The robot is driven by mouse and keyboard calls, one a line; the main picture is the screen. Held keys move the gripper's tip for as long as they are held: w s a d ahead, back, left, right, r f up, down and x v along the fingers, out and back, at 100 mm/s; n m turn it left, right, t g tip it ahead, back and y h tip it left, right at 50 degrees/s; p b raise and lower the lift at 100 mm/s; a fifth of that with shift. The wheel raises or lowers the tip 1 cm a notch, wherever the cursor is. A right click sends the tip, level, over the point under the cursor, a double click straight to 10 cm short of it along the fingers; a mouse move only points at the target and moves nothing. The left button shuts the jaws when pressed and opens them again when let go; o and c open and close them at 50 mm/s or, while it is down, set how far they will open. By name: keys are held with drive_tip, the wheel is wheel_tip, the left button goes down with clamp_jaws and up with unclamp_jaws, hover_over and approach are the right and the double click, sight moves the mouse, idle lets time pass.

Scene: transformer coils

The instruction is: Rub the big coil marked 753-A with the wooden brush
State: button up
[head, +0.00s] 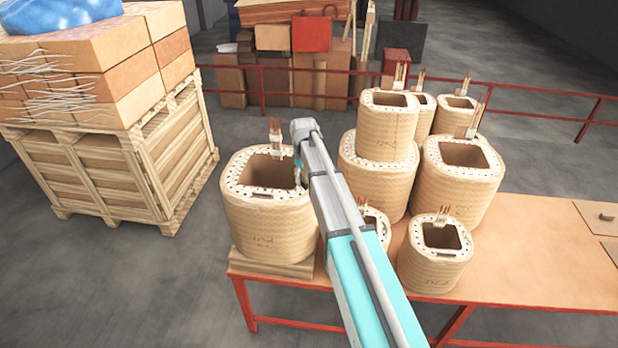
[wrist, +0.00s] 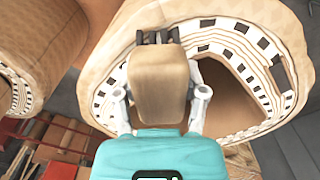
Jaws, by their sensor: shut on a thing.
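My gripper (wrist: 160,95) is shut on a tan wooden block, the wooden brush (wrist: 157,80), with dark bristles at its far end. In the wrist view the brush lies over the top of a big coil (wrist: 235,25), between its outer wall and its dark opening; I cannot tell whether the bristles touch it. In the head view my arm ends beside the big coil at the left (head: 268,225), over the right of its rim. This coil stands upright on a wooden base. Its front marking is too small to read. The arm hides the gripper and brush there.
Several other coils stand close on the right, including a large one (head: 460,185) and a smaller front one (head: 436,255). One is stacked on another (head: 388,130). The orange table (head: 545,235) is clear at right. A loaded pallet crate (head: 110,160) stands left.

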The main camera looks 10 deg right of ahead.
sight(303, 170)
drive_tip(key=shift+a, duration=0.1)
idle(0.3)
drive_tip(key=shift+r+p, duration=3.05)
drive_tip(key=shift+r+p, duration=1.5)
drive_tip(key=shift+r, duration=0.05)
drive_tip(key=shift+f, duration=0.1)
